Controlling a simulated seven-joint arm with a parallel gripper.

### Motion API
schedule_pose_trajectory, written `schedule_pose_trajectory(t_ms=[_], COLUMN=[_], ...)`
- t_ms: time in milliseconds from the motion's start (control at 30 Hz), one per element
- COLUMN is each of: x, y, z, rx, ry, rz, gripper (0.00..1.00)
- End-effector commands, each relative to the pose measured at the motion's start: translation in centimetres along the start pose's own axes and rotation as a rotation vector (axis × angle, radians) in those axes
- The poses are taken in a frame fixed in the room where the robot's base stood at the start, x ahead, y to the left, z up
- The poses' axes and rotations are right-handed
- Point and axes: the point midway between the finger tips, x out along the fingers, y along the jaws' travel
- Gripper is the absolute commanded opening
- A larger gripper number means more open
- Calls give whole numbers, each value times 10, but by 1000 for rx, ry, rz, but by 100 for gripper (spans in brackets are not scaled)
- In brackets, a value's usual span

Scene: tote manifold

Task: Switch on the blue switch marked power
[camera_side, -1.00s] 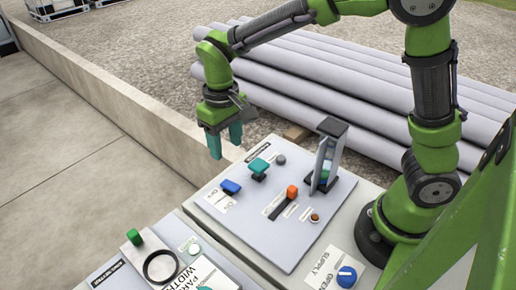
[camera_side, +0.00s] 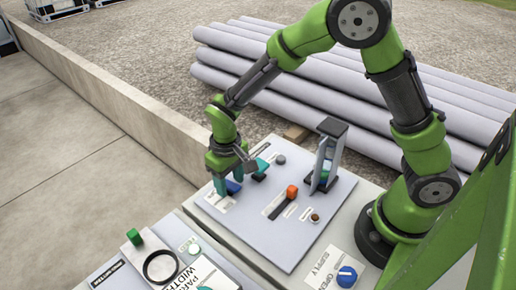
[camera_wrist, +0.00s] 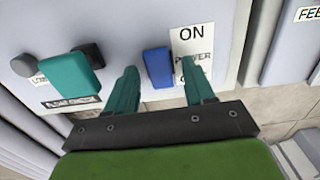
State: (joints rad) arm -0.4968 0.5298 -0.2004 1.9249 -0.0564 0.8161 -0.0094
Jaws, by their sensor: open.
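The blue switch (camera_wrist: 158,66) sits on the grey panel beside a white label (camera_wrist: 194,42) reading "ON" and "POWER", with its lower word partly covered by a finger. My gripper (camera_wrist: 160,72) is open, with one teal finger on each side of the blue switch in the wrist view. I cannot tell whether either finger touches it. In the side view my gripper (camera_side: 229,182) is down at the panel's left corner, and the blue switch (camera_side: 234,187) shows partly behind the fingers.
A teal handle (camera_wrist: 72,74) stands close beside the switch, with a dark grey knob near it. An orange-topped slider (camera_side: 292,191), a dark upright holder (camera_side: 328,155) and a blue knob (camera_side: 346,277) are farther right. Grey pipes (camera_side: 300,80) lie behind.

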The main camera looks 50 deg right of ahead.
Motion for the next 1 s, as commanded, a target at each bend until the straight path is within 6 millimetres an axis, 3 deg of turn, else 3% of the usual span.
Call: schedule_pose_trajectory(t_ms=[33, 367, 567, 1000], x=[0, -1, -1, 1], y=[0, 0, 0, 0], z=[0, 0, 1, 10], rx=[0, 0, 0, -5], ry=[0, 0, 25, 327], rz=[0, 0, 1, 5], gripper=[52, 1, 0, 0])
